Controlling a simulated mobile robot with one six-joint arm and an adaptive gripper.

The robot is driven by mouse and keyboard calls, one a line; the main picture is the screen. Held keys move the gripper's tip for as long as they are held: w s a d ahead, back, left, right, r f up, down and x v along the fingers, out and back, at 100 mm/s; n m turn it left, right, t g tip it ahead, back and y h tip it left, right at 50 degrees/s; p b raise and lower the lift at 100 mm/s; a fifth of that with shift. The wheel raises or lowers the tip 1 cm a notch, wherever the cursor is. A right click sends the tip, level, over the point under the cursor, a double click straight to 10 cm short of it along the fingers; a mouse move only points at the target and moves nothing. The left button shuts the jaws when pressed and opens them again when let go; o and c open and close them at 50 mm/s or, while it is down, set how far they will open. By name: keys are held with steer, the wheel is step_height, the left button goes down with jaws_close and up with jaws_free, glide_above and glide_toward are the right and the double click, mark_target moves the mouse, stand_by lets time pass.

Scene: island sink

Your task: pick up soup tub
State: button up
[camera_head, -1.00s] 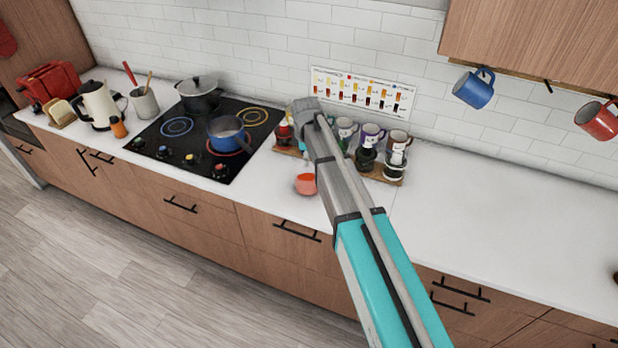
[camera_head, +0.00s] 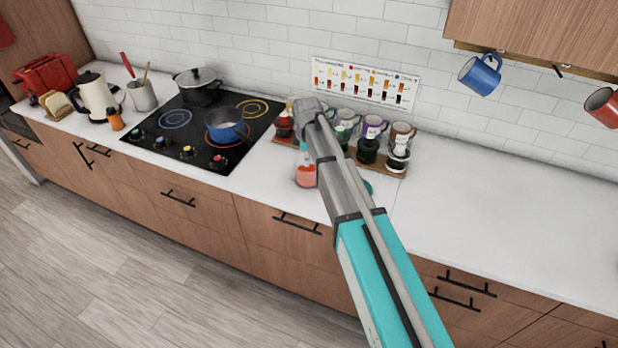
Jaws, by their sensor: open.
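No item clearly reads as a soup tub. A small container with orange-red contents (camera_head: 305,176) stands on the white counter, just left of my arm and partly hidden by it; I cannot tell if it is the tub. My arm reaches from the lower right up over the counter, and its grey far end hangs before the spice and mug rack.
A wooden rack (camera_head: 382,169) holds mugs and jars behind my arm. Left are the black hob (camera_head: 170,130), a blue saucepan (camera_head: 224,126), a dark pot (camera_head: 199,88), a kettle (camera_head: 97,96) and a red toaster (camera_head: 46,76). The counter right of my arm is clear. Mugs hang above.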

mark_target(306, 180)
steer(key=shift+w+f+b, duration=0.1)
steer(key=shift+f+b, duration=1.6)
steer(key=shift+f, duration=0.25)
steer(key=shift+f, duration=0.1)
steer(key=shift+w+a+f+b, duration=0.1)
steer(key=shift+f+b, duration=1.15)
steer(key=shift+b, duration=0.05)
steer(key=shift+a+f+b, duration=0.1)
steer(key=shift+f+b, duration=1.15)
steer(key=shift+b, duration=0.05)
jaws_close()
